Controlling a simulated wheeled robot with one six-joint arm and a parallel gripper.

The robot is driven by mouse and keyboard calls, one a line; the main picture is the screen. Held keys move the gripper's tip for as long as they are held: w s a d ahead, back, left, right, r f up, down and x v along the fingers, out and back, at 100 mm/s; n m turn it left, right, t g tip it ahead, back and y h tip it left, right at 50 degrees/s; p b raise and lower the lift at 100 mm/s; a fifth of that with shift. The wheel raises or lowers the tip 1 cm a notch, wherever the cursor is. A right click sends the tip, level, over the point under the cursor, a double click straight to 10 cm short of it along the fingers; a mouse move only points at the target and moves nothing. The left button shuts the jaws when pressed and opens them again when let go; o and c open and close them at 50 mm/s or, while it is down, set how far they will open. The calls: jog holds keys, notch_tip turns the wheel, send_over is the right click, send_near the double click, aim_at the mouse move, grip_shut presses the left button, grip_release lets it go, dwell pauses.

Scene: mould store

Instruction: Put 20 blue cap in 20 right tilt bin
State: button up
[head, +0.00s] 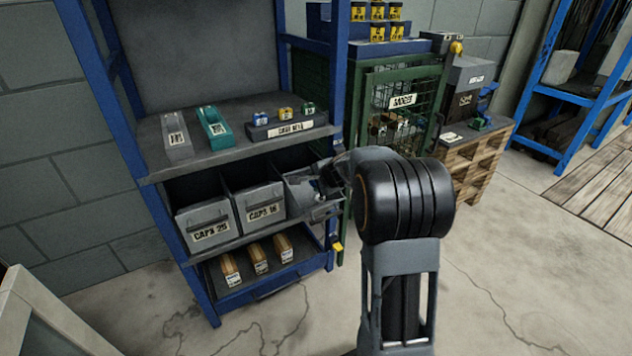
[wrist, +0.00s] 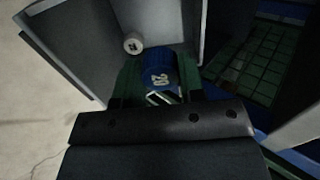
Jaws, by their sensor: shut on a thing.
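My gripper (wrist: 159,76) is shut on a blue cap (wrist: 162,62) with a pale number on it, likely 20. The cap is between the green fingers, in or just over the mouth of the right tilt bin (wrist: 72,40). In the head view this grey bin (head: 312,208) is tipped open on the middle shelf, at the right end of the bin row. My arm hides part of it, and its label is not readable. A pale round cap (wrist: 133,43) lies inside the bin. I cannot tell whether the blue cap touches the bin.
Two closed grey bins, a left one (head: 206,226) and a middle one (head: 262,208), stand beside it. The shelf above holds a grey block (head: 177,136), a teal block (head: 213,128) and a labelled rack (head: 288,129). A green mesh cage (head: 405,105) stands close on the right.

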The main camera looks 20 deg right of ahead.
jog(key=shift+r+p, duration=0.25)
jog(key=shift+p, duration=0.5)
jog(key=shift+f+p, duration=0.2)
jog(key=shift+p, duration=0.3)
jog(key=shift+b+x, duration=1.35)
jog(key=shift+x, duration=3.5)
jog(key=shift+f, duration=0.15)
jog(key=shift+p+v, duration=0.35)
jog(key=shift+v, duration=4.55)
